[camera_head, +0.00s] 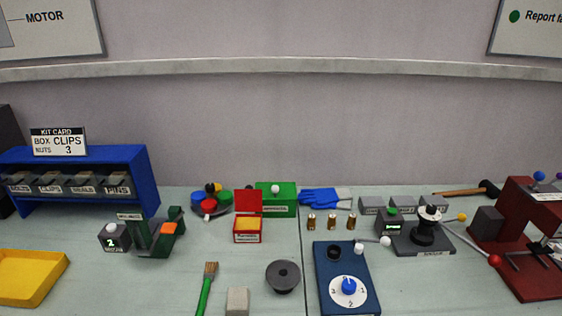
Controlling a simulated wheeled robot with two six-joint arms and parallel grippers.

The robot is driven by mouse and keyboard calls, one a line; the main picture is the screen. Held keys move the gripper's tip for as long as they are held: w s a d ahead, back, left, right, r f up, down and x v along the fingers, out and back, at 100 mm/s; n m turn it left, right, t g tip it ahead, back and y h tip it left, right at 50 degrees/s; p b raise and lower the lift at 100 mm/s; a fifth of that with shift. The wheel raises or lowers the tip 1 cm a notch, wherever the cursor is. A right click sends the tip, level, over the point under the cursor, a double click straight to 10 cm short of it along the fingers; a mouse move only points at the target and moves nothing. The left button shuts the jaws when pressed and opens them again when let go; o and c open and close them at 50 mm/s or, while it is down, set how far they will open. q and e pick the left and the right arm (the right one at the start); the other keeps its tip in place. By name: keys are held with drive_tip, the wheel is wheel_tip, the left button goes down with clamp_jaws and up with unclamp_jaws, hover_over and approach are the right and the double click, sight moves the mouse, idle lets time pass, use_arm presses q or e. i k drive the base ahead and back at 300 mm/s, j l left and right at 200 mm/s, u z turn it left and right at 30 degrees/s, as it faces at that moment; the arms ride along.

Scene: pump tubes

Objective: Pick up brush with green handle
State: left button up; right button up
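The brush with the green handle (206,290) lies on the table at the bottom, a little left of the middle. Its tan bristles point away from me, and the near end of its handle is cut off by the lower picture edge. Nothing is touching it that I can see. Neither of my grippers shows in the head view.
A grey block (237,301) sits just right of the brush, with a dark round disc (283,276) beyond it. A blue dial box (346,277) stands further right. A yellow tray (28,277) is far left. The table between tray and brush is clear.

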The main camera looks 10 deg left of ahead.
sight(210, 268)
drive_tip(key=j+u, duration=0.15)
drive_tip(key=u, duration=0.85)
